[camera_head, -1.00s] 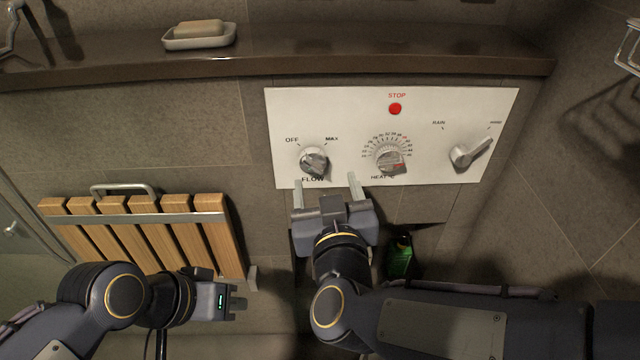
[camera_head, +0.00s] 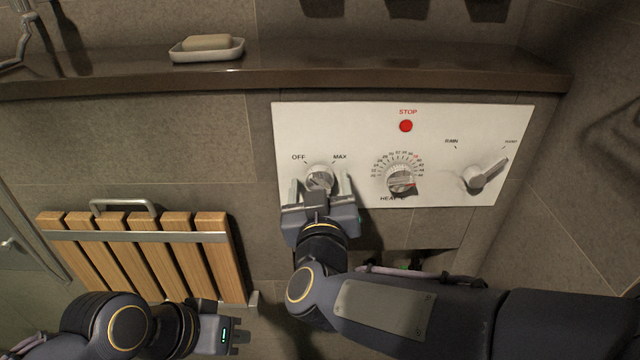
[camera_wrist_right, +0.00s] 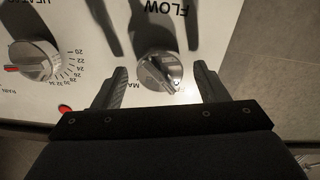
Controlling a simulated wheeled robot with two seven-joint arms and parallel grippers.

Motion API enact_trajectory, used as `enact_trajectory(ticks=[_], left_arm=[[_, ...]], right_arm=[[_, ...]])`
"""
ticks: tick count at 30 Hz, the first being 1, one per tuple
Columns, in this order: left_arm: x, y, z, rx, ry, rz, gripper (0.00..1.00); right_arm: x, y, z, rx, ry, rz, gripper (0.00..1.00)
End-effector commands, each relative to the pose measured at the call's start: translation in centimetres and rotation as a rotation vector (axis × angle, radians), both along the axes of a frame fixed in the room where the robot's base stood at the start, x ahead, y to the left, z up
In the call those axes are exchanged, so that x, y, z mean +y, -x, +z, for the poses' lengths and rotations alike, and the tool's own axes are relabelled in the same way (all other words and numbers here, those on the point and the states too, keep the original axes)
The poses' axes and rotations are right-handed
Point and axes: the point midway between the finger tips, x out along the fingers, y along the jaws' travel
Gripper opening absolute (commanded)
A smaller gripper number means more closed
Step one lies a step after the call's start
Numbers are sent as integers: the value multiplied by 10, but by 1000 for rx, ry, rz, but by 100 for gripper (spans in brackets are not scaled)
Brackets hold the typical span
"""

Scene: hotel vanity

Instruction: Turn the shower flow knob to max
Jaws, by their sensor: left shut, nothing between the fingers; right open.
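The silver flow knob (camera_head: 319,178) is on the white control panel (camera_head: 350,130), below the OFF and MAX labels. My right gripper (camera_head: 320,190) is open, with one finger on each side of the flow knob in the head view. In the right wrist view the flow knob (camera_wrist_right: 160,72) lies between and beyond the open fingers (camera_wrist_right: 158,88), with visible gaps to both. Whether the fingers reach its depth is hard to tell. My left gripper (camera_head: 238,337) is shut and empty at the lower left, far below the panel.
The heat dial (camera_head: 402,181), the rain/hand lever (camera_head: 486,175) and the red stop button (camera_head: 406,126) are on the same panel. A shelf (camera_head: 400,72) with a soap dish (camera_head: 207,55) runs above. A slatted wooden seat (camera_head: 150,237) is at left.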

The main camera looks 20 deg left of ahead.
Motion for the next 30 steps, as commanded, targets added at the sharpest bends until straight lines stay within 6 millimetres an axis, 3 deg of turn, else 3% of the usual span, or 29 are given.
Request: enact_trajectory(ticks=[2, 12, 23, 30], left_arm=[[0, 0, 0, 0, 0, 0, 0], [0, 0, 0, 0, 0, 0, 0], [0, 0, -2, 0, 0, 0, 0], [0, 0, -6, 0, 0, 0, 0]], right_arm=[[0, 0, 0, 0, 0, 0, 66], [0, 0, 0, 0, 0, 0, 23], [0, 1, -1, 15, -52, 0, 22], [0, 0, -1, 58, -202, -1, 22]])
